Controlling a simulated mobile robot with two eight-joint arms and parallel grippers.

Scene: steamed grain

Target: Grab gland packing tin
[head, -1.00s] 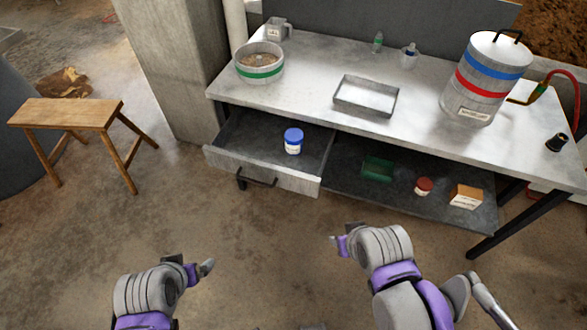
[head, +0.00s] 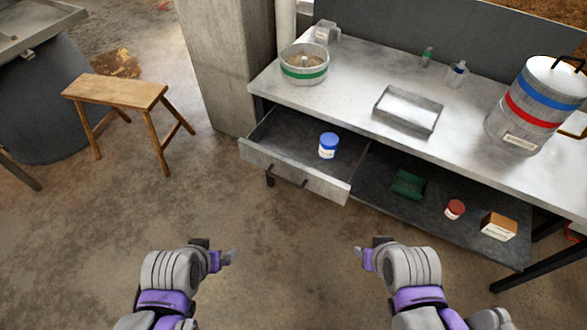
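A white tin with a blue lid (head: 328,146) stands upright in the open drawer (head: 297,171) under the bench. A smaller tin with a red lid (head: 455,209) stands on the lower shelf to the right. I cannot read the labels, so I cannot tell which is the gland packing tin. My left gripper (head: 231,257) and my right gripper (head: 359,254) are low in the head view, in front of the bench and apart from both tins. Their finger gaps are too small and turned to make out. No held object shows in either.
The bench top (head: 355,75) carries a green-banded round pan (head: 304,70), a shallow metal tray (head: 408,108) and a large banded canister (head: 535,105). A green item (head: 408,184) and a small box (head: 498,226) are on the lower shelf (head: 385,205). A wooden stool (head: 115,92) stands left. Floor before the drawer is clear.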

